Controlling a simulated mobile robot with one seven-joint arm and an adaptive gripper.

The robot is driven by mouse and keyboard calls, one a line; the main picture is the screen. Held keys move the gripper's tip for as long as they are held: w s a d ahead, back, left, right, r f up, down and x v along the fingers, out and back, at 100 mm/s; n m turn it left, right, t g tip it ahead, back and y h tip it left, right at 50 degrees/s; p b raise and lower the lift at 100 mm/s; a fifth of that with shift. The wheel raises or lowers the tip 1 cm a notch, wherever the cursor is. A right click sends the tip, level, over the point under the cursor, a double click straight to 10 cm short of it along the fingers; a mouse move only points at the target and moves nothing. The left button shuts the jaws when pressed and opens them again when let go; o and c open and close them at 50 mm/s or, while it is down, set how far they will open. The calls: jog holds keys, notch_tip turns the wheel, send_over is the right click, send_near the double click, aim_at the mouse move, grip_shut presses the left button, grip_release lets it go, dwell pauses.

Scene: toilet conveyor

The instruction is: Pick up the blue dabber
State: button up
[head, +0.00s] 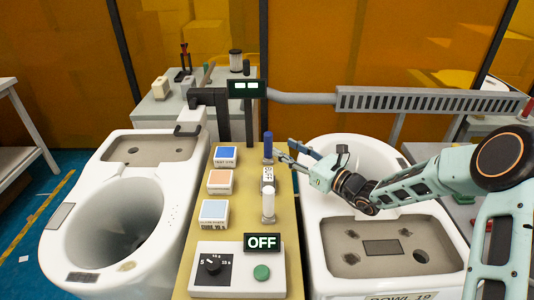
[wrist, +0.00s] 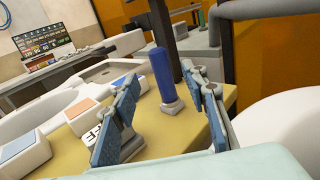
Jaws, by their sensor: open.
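The blue dabber (head: 268,146) stands upright at the far right part of the yellow board (head: 187,258). In the wrist view the blue dabber (wrist: 162,77) is a blue cylinder on a small pale base, slightly tilted in the picture. My gripper (head: 284,150) reaches in from the right, with its fingertips close to the dabber in the head view. In the wrist view my gripper (wrist: 172,90) is open, with blue-padded fingers either side of the dabber's line. The dabber shows between them, a little beyond the tips, and I see no contact.
Several coloured pads (head: 214,213) line the left side. A control box (head: 238,270) is in front, a dark post (head: 248,115) behind. White toilet bowls (head: 75,230) flank the board.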

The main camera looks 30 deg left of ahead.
aim_at(271, 142)
jog(key=x, duration=0.8)
jog(key=shift+a+f, duration=0.2)
jog(key=shift+f, duration=0.2)
grip_shut()
